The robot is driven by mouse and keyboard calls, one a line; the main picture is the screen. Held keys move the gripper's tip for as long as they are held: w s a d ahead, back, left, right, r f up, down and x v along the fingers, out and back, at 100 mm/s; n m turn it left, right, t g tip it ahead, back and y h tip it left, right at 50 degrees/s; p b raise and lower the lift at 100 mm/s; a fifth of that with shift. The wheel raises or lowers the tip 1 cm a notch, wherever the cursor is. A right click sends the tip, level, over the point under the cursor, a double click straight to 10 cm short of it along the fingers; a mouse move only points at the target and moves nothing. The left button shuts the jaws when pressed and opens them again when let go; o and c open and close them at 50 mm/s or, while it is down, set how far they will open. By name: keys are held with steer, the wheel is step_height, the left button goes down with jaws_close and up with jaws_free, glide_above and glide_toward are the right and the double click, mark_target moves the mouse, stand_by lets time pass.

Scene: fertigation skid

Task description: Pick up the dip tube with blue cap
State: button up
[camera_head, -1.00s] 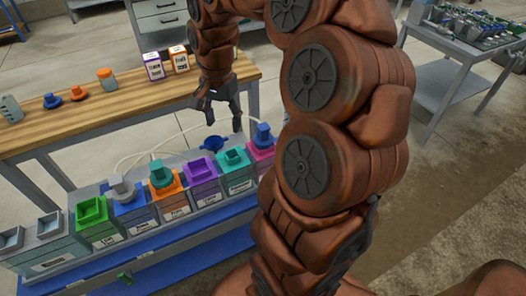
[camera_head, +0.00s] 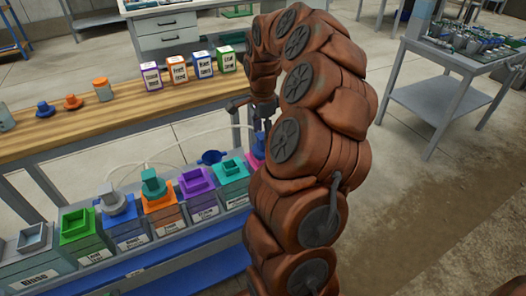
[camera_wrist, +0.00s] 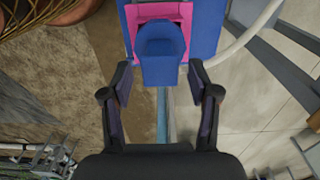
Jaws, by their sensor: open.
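The blue cap (camera_wrist: 161,50) of the dip tube is in the wrist view, above a pink square opening (camera_wrist: 186,14) on a blue surface. The tube below the cap is hidden. In the head view, the blue cap (camera_head: 258,149) and its pink tank (camera_head: 254,162) show only partly, behind my arm. My gripper (camera_wrist: 160,75) is open and empty. Its fingertips are at the left and right of the cap's near edge in the wrist view, apart from it. In the head view my gripper (camera_head: 252,113) is above the tank row's right end.
Several labelled tanks stand in a row, including a green-topped one (camera_head: 76,226) and a purple-topped one (camera_head: 196,182). White hoses (camera_head: 185,147) run behind them. A wooden bench (camera_head: 130,113) holds boxes and caps. A grey cart (camera_head: 440,95) is at right.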

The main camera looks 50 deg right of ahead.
mark_target(259, 149)
step_height(259, 149, down, 4)
steer(key=shift+f, duration=0.1)
steer(key=shift+c, duration=0.4)
jaws_close()
